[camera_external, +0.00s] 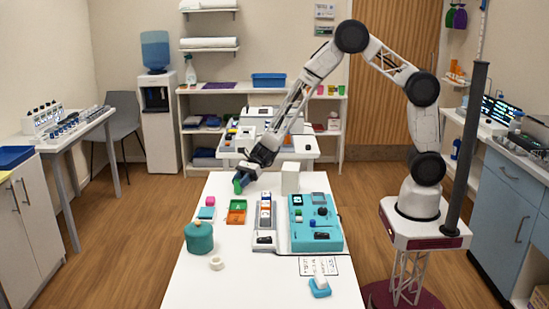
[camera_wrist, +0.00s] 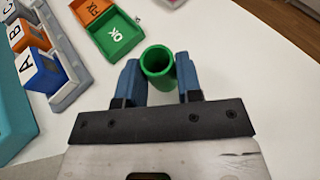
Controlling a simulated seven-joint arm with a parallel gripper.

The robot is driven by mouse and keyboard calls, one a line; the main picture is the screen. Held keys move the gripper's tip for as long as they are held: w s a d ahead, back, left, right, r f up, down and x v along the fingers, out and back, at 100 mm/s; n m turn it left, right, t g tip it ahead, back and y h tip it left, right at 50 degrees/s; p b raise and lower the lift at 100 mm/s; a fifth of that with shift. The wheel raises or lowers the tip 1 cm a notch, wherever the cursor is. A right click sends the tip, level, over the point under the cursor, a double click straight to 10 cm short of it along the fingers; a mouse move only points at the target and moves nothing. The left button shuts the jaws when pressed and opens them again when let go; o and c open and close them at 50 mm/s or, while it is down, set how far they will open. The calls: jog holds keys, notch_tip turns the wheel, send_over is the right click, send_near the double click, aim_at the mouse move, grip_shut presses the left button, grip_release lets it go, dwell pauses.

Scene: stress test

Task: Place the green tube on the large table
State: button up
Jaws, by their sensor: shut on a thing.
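The green tube (camera_wrist: 157,60) is hollow and shows its open round end in the wrist view, between the two blue fingers of my gripper (camera_wrist: 160,82). My gripper is shut on it. In the external view the green tube (camera_external: 238,187) hangs below my gripper (camera_external: 243,178), over the far left part of the white table (camera_external: 235,287). I cannot tell whether the tube touches the tabletop.
A grey rack with lettered blocks (camera_external: 265,215), a teal device (camera_external: 315,222) and a teal pot (camera_external: 199,238) stand nearer. The table's front left is bare.

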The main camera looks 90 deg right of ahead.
jog(key=shift+f, duration=0.4)
jog(key=shift+f, duration=0.1)
jog(key=o, duration=0.9)
jog(key=shift+v, duration=6.05)
